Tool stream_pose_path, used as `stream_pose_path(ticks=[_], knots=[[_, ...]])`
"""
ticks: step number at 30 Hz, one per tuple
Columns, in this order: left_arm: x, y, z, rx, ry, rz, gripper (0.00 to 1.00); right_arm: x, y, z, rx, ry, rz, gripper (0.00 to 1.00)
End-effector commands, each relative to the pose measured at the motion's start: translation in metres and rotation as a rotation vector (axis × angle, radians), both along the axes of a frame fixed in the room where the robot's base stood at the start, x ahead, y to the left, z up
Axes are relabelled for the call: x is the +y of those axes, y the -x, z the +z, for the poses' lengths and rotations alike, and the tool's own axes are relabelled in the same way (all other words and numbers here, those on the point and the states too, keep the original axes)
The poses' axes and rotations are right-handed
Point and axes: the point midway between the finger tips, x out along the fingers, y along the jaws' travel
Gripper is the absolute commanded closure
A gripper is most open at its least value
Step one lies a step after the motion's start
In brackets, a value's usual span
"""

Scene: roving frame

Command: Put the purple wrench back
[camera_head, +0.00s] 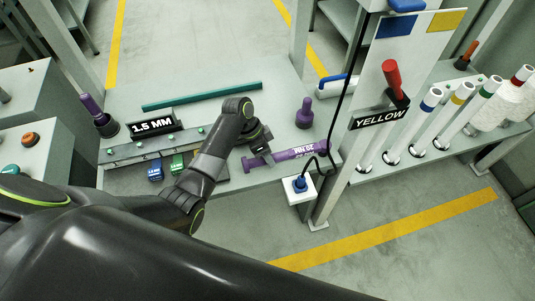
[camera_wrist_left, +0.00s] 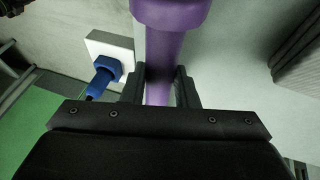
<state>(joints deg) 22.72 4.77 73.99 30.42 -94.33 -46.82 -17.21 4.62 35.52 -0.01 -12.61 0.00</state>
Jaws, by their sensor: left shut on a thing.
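The purple wrench (camera_head: 298,153) has light lettering on its shaft. In the head view it lies roughly level at the right front part of the table, its left end at my left gripper (camera_head: 256,152). In the left wrist view, my left gripper (camera_wrist_left: 160,88) is shut on the purple shaft (camera_wrist_left: 165,50), which runs between the two fingers; a wider purple end shows at the top. Whether the wrench touches the table is hard to tell. My right gripper is not in view.
A rail (camera_head: 150,147) with a "1.5 MM" sign and small blue and green pieces is at the table's left. A purple knobbed piece (camera_head: 304,113), a white socket box (camera_head: 300,190) and a "YELLOW" sign (camera_head: 380,117) are nearby.

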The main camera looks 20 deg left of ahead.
Motion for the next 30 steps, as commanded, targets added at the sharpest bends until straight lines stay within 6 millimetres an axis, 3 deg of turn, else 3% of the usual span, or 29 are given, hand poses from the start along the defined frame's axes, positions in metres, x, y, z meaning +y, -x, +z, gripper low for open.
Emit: stream_pose_path(ticks=[3,4,10,30], knots=[[-0.0006,-0.0006,0.0010,-0.001,0.002,0.000,1.00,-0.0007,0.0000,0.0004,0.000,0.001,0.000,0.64],[-0.0006,-0.0006,0.0010,-0.001,0.002,0.000,0.72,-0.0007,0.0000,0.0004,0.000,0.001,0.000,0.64],[-0.0004,-0.0003,0.0007,-0.001,0.001,0.000,0.48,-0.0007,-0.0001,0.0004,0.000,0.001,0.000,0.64],[0.0002,0.0000,0.0053,0.001,-0.001,0.001,0.48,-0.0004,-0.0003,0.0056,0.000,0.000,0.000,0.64]])
